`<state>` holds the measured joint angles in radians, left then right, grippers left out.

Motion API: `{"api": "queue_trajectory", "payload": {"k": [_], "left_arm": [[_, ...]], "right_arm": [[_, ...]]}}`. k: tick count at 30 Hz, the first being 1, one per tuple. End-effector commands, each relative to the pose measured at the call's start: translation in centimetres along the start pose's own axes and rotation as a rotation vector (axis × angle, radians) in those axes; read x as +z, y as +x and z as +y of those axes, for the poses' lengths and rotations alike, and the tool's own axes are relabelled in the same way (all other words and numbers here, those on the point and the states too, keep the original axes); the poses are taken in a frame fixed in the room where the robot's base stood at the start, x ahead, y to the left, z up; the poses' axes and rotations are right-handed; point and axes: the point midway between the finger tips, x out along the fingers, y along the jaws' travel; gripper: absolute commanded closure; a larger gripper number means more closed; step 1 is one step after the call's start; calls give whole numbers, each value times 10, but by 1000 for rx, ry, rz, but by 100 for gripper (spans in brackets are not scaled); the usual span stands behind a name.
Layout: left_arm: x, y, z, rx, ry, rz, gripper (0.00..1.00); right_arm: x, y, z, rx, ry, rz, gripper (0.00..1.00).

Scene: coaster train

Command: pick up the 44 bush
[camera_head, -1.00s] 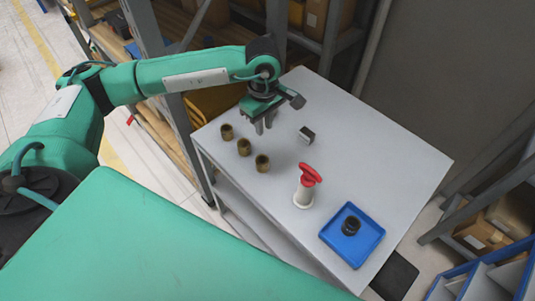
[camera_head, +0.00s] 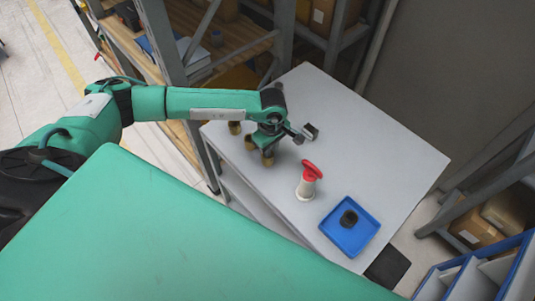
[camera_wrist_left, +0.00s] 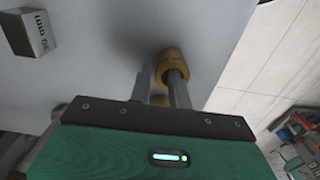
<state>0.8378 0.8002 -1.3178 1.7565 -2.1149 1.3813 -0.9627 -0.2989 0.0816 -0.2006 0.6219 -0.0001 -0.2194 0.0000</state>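Three brass bushes stand in a row on the grey table: the far one (camera_head: 235,128), the middle one (camera_head: 250,143) and the near one (camera_head: 267,160). No size number is readable on them, so I cannot tell which is the 44. My left gripper (camera_head: 268,151) points down at the near bush and partly hides it. In the left wrist view the fingers (camera_wrist_left: 161,80) are apart. One finger overlaps a brass bush (camera_wrist_left: 172,56), and more brass shows between the fingers; I cannot tell whether they touch it. My right gripper is out of view.
A small metal block (camera_head: 311,131) stands just right of the gripper. A white post with a red handle (camera_head: 312,171) stands nearer. A blue tray (camera_head: 330,231) holds a dark ring (camera_head: 349,218). The table's (camera_head: 385,145) far right is clear.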

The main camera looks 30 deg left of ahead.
Motion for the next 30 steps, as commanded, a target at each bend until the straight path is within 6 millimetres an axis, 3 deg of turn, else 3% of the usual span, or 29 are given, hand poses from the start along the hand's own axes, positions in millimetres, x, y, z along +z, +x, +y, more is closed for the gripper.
{"api": "queue_trajectory", "payload": {"k": [7,10,23,30], "left_arm": [[0,2,0,1,1,1,81],[0,2,0,1,0,1,100],[0,-1,1,2,0,1,100],[-1,-27,1,5,2,2,100]], "right_arm": [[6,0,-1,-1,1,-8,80],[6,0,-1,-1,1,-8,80],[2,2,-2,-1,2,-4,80],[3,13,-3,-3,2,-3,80]]}}
